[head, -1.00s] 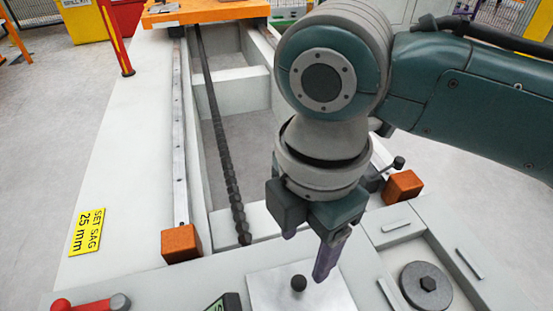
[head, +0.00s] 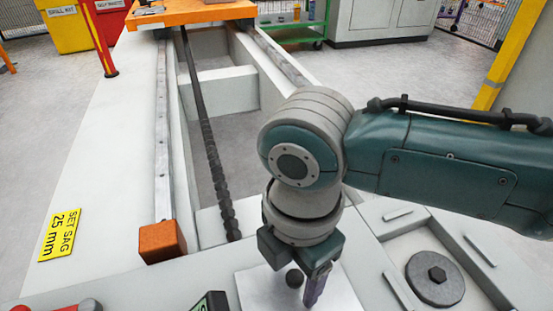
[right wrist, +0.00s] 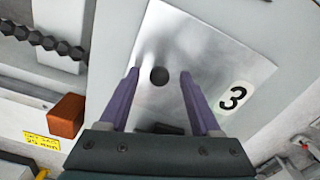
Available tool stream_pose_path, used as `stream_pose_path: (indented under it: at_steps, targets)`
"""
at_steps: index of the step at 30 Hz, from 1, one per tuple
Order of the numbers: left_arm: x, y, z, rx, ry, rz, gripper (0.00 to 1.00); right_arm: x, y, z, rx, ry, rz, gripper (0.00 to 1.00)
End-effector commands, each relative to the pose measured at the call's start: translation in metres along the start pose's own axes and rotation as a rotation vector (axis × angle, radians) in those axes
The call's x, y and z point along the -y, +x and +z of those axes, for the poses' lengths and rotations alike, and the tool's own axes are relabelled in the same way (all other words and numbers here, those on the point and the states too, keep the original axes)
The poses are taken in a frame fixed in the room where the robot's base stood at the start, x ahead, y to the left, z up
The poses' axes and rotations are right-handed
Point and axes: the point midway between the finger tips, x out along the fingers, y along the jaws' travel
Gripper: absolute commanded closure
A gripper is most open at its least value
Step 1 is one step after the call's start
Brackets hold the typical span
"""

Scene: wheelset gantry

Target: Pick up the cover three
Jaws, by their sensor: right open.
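Cover three is a shiny square metal plate (head: 256,292) with a round dark knob (head: 294,278) on top. In the right wrist view the plate (right wrist: 180,45) bears a black "3" on a white label. My right gripper (head: 312,288) points down over the plate, with its purple fingers beside the knob. In the right wrist view the right gripper (right wrist: 159,74) is open, and the knob shows between its fingertips. I cannot tell whether the fingertips are level with the knob or above it. My left gripper is not in view.
An orange block (head: 161,241) stands on the white frame left of the cover. A dark twisted bar (head: 213,165) runs along the open channel. A round black disc with a bolt (head: 435,279) sits in a recess at right. A yellow "SET SAG 25 mm" sign (head: 60,234) lies at left.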

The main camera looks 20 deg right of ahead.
Motion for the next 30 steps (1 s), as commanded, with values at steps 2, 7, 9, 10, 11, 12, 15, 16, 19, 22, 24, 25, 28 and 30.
stream_pose_path:
  at_steps: [2,7,9,10,11,12,15,16,19,22,24,25,28,30]
  targets:
    - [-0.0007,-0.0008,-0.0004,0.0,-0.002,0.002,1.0,-0.0001,-0.0011,-0.0001,0.0,0.0,0.0,0.35]
    - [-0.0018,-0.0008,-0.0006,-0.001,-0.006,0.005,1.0,-0.0001,-0.0012,-0.0001,0.0,0.0,0.0,0.54]
    - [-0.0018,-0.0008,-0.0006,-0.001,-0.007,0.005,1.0,-0.0001,-0.0012,0.0,0.0,0.0,0.0,0.62]
    - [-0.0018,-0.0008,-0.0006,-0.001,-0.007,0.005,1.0,-0.0001,-0.0013,0.0,0.0,0.0,0.0,0.66]
    - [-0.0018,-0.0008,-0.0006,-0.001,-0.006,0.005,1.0,-0.0001,-0.0013,0.0,0.0,0.0,0.0,0.69]
    - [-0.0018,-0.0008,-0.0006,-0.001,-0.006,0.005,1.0,-0.0001,-0.0013,0.0,0.0,0.0,0.0,0.74]
    - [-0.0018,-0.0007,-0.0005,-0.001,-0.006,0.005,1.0,-0.0001,-0.0013,0.0,0.0,0.0,0.0,0.85]
    - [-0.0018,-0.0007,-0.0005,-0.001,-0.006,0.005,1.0,-0.0001,-0.0013,0.0,0.0,0.0,0.0,0.88]
    - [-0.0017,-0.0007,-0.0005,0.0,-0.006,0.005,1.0,-0.0001,-0.0013,0.0,0.0,0.0,0.0,0.99]
    - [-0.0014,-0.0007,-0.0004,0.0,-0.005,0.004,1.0,-0.0001,-0.0013,0.0,0.0,0.0,0.0,1.0]
    - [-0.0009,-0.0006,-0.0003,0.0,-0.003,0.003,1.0,-0.0001,-0.0013,0.0,0.0,0.001,0.0,1.0]
    - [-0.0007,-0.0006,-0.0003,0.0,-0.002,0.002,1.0,-0.0001,-0.0013,0.0,0.0,0.001,0.0,1.0]
    - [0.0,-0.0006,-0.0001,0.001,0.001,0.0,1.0,-0.0001,-0.0013,0.0001,0.0,0.001,0.0,1.0]
    - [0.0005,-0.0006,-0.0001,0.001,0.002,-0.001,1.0,-0.0001,-0.0013,0.0001,0.0,0.001,0.0,1.0]
